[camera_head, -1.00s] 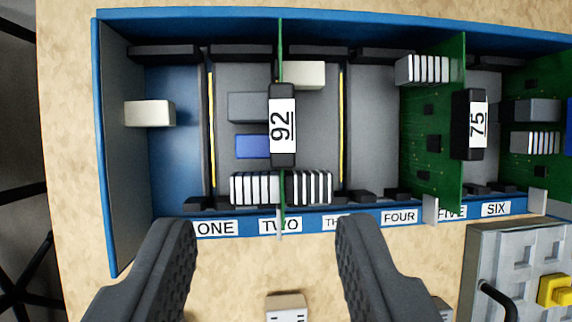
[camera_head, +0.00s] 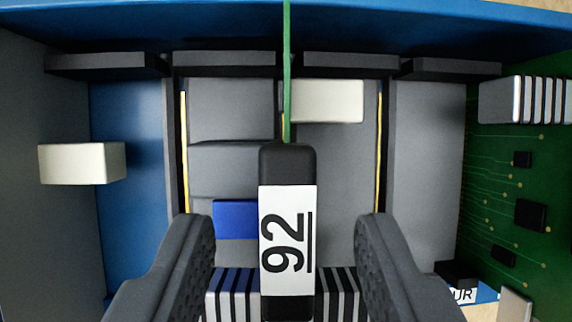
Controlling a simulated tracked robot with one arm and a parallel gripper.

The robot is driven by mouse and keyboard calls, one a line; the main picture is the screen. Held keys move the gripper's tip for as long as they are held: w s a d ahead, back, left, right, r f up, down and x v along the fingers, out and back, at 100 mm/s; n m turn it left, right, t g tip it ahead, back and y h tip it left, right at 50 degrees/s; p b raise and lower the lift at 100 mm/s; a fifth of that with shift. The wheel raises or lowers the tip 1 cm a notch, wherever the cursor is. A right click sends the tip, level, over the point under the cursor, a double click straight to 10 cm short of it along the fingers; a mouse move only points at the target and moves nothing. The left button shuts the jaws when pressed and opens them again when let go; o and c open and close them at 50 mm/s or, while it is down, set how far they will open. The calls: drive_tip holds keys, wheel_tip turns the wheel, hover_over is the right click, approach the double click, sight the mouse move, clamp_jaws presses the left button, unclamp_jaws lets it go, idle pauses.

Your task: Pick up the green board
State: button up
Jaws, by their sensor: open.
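A green board (camera_head: 287,70) stands edge-on in the blue rack, in the slot that the earlier frame labels TWO. Its black handle (camera_head: 287,165), with a white label reading 92, faces me. My gripper (camera_head: 287,235) is open, with one finger on each side of the handle. There is a gap between each finger and the handle, and I see no contact. Parts mounted on the board show on both sides of it, partly hidden by the fingers.
Another green board (camera_head: 490,200) stands on the right with pale finned parts. The blue rack's rear wall (camera_head: 420,28) runs along the top. A pale block (camera_head: 82,163) sits at left. Grey slot guides (camera_head: 225,58) line the rack.

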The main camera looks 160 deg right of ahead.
drive_tip(key=shift+x, duration=1.3)
clamp_jaws()
drive_tip(key=shift+r, duration=0.1)
wheel_tip(320, 180, up, 18)
drive_tip(key=p, duration=0.5)
drive_tip(key=shift+p, duration=0.4)
